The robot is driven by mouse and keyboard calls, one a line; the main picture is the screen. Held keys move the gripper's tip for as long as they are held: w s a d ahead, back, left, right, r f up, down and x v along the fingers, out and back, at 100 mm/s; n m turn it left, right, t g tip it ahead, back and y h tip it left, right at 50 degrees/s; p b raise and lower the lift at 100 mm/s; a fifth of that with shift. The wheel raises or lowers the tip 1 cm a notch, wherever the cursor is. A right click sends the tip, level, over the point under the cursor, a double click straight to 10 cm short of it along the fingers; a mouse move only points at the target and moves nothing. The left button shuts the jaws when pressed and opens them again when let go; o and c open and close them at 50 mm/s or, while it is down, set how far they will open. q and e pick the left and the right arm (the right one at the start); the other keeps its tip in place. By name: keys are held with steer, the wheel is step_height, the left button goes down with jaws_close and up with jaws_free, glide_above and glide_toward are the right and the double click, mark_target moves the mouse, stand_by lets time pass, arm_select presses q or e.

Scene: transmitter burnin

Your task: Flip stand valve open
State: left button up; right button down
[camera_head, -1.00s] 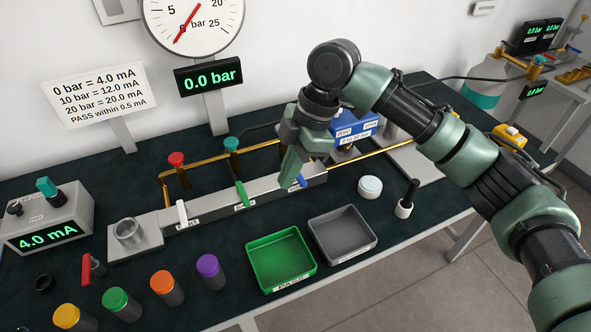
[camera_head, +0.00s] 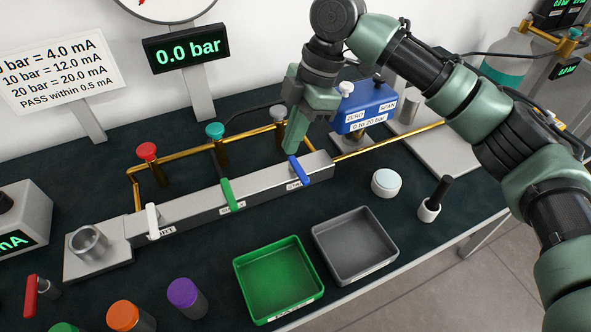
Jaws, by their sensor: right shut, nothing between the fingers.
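A grey valve block (camera_head: 195,208) runs across the bench. It carries a white lever (camera_head: 153,220), a green lever (camera_head: 231,195) and a blue lever (camera_head: 299,170). All three levers lie across the block toward the front. The small labels beside them are too small to read surely, so I cannot tell which is the stand valve. My right gripper (camera_head: 293,144) is shut and empty, pointing down just behind and above the blue lever's back end. I cannot tell whether it touches the lever. My left gripper is out of view.
A brass pipe with a red knob (camera_head: 147,151) and a teal knob (camera_head: 214,131) runs behind the block. A blue transmitter (camera_head: 362,108) stands right of my gripper. Green (camera_head: 314,284) and grey (camera_head: 394,249) trays lie in front. The display (camera_head: 185,48) reads 0.0 bar.

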mark_target(298, 173)
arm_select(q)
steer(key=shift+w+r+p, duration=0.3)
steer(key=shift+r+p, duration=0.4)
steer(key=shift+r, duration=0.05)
arm_select(e)
step_height(298, 173, down, 9)
steer(key=shift+d+f, duration=0.15)
steer(key=shift+d, duration=0.2)
